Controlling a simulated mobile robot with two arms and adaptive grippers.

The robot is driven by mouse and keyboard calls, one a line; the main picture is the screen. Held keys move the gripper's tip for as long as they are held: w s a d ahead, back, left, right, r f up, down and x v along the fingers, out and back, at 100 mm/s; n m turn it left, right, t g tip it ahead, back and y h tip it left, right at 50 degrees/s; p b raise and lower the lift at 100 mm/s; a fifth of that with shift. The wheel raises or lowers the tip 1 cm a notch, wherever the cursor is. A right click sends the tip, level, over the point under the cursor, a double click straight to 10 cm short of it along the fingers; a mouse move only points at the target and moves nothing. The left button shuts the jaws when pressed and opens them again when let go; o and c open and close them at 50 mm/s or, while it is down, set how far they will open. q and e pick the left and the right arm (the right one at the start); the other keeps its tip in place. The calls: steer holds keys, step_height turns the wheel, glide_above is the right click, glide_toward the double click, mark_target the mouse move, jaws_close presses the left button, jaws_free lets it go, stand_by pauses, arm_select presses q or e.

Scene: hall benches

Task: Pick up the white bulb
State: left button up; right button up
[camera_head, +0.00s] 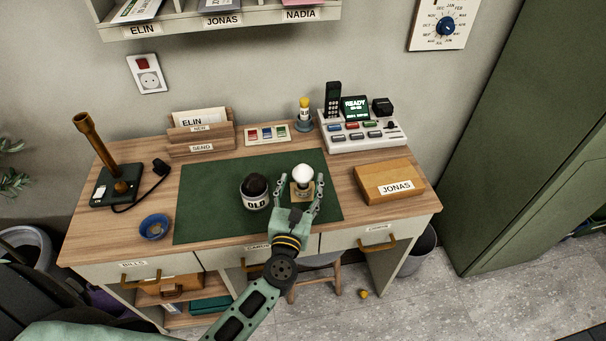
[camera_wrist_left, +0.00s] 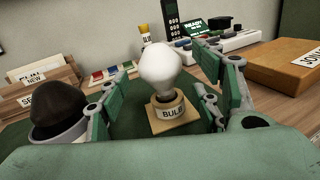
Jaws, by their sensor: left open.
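The white bulb (camera_head: 303,173) stands upright in a small wooden holder labelled BULB (camera_wrist_left: 172,112) on the green desk mat. In the left wrist view the bulb (camera_wrist_left: 159,66) is large and near the middle. My left gripper (camera_head: 299,190) is open, with one finger on each side of the bulb and holder. In the wrist view a gap shows between the fingers and the bulb, and I see no contact. My right gripper is not in view.
A pot labelled OLD (camera_head: 257,199) with a dark bulb stands close left of my left gripper. A wooden box labelled JONAS (camera_head: 389,184) is at the right. A blue bowl (camera_head: 155,227) and a brass lamp stand (camera_head: 104,155) are at the left. A console (camera_head: 362,131) stands behind.

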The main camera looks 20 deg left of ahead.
mark_target(300, 180)
arm_select(q)
steer(key=w, duration=0.2)
steer(key=w+a+p, duration=0.1)
steer(key=shift+w+r, duration=0.4)
steer(key=shift+w+a+f, duration=0.1)
steer(key=shift+w, duration=0.35)
steer(key=c, duration=1)
